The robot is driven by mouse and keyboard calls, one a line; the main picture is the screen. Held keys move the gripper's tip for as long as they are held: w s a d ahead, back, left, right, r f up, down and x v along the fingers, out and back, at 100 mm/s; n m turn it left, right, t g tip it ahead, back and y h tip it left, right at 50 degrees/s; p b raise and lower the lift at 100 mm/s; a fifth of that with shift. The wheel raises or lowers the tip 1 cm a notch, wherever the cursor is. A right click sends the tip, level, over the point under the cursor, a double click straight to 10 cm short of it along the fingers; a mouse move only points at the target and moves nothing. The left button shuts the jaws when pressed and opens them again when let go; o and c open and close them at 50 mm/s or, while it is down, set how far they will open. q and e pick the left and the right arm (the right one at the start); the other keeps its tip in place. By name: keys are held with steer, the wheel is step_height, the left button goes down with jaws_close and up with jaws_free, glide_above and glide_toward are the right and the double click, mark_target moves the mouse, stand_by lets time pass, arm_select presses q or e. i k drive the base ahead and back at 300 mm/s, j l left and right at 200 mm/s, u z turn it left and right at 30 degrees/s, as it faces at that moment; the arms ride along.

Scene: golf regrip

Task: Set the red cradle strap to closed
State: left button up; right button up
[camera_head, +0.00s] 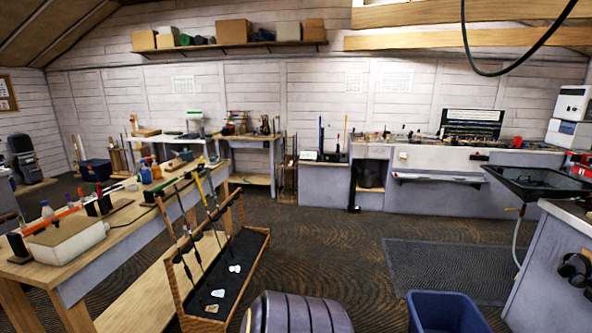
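On the workbench (130,222) at the left, an orange-red shaft (68,213) lies lengthwise across small dark blocks. One dark block (99,206) stands near the middle of the shaft and another dark block (17,244) near its front end; these look like cradles. Small upright red, purple and green pieces (98,188) show by the middle block. They are too small for me to tell which is the red cradle strap, or whether it is open or closed. Neither of my grippers is in view.
A white container (70,243) lies at the bench's near end. A wooden rack (228,275) holding several clubs stands in front of the bench. A grey ribbed object (297,312) and a blue bin (446,312) are at the bottom.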

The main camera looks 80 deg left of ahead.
mark_target(100, 187)
steer(key=u, duration=4.2)
